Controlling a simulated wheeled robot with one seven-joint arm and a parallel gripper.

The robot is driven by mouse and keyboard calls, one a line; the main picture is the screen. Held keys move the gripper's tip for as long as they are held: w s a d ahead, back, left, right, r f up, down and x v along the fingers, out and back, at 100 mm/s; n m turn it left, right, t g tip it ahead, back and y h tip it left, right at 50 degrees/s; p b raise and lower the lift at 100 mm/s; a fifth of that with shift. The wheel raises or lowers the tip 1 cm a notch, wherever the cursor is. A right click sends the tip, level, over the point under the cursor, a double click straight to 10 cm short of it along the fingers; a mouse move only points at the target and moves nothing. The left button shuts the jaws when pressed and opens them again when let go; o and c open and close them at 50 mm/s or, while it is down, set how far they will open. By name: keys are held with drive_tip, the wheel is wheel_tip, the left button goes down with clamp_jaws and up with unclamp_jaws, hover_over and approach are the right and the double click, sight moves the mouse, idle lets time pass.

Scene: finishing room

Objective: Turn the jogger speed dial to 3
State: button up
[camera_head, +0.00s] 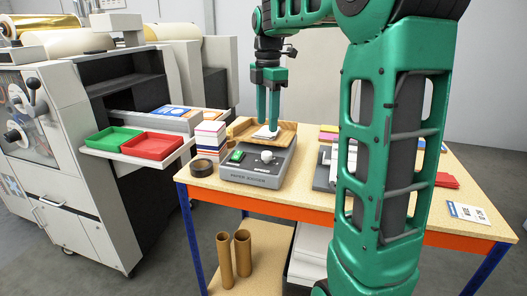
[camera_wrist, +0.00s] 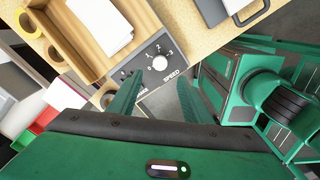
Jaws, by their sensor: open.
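The grey paper jogger (camera_head: 258,174) stands on the table's left part, with a wooden tray (camera_head: 284,134) holding white paper at its back. Its pale round speed dial (camera_head: 266,156) is on the front panel. In the wrist view the dial (camera_wrist: 159,63) shows numbers up to 3 around it and the word SPEED below. I cannot tell which number it points to. My gripper (camera_head: 268,130) points down with fingers apart and empty, over the tray area behind the dial in the head view. In the wrist view the fingertips (camera_wrist: 158,80) appear on either side of the dial, with no visible contact.
A green switch (camera_head: 236,156) sits left of the dial. A stack of cards (camera_head: 209,140) and a dark tape roll (camera_head: 201,167) stand left of the jogger. Another grey device (camera_head: 325,170) is to the right, partly hidden by my arm. A printed card (camera_head: 467,212) lies at the table's right.

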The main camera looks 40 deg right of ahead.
sight(266, 153)
wheel_tip(266, 153, down, 11)
drive_tip(key=shift+r, duration=0.2)
idle(0.3)
drive_tip(key=c, duration=1.1)
